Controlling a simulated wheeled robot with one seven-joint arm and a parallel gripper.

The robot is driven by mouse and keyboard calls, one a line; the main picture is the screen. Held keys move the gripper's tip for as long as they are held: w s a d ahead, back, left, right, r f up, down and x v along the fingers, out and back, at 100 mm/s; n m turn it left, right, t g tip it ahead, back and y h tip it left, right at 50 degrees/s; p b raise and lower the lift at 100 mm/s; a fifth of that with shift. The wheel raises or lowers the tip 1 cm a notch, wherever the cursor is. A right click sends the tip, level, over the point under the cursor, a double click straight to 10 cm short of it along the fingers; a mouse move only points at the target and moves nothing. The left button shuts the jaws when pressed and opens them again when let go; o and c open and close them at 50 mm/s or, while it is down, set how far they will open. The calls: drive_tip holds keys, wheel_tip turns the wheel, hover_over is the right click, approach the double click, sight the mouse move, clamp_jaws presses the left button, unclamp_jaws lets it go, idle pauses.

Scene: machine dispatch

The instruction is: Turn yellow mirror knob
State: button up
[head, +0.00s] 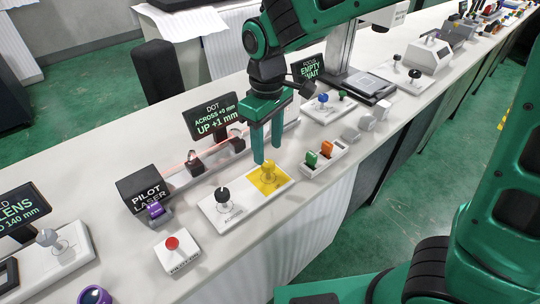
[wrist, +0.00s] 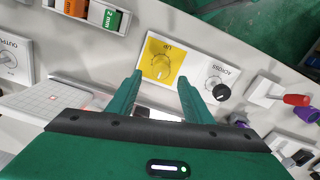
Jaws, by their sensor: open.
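The yellow knob (head: 268,172) stands on a yellow square marked UP in the wrist view (wrist: 160,66), at one end of a white base plate. A black knob (head: 222,195) marked ACROSS is on the same plate; it also shows in the wrist view (wrist: 220,92). My gripper (head: 267,145) points down with its two green fingers apart and empty. In the wrist view the fingertips (wrist: 160,73) lie to either side of the yellow knob's line. Whether they are level with the knob or above it I cannot tell exactly. A screen (head: 212,118) reads "ACROSS +0 mm, UP +1 mm".
The pilot laser box (head: 145,188) and its rail with black mirror mounts (head: 196,164) stand behind the plate. A tray with green and orange blocks (head: 322,160) stands close on the right.

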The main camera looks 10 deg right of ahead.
sight(268, 162)
drive_tip(key=shift+f, duration=2.15)
drive_tip(key=c, duration=1.1)
drive_tip(key=shift+o, duration=0.2)
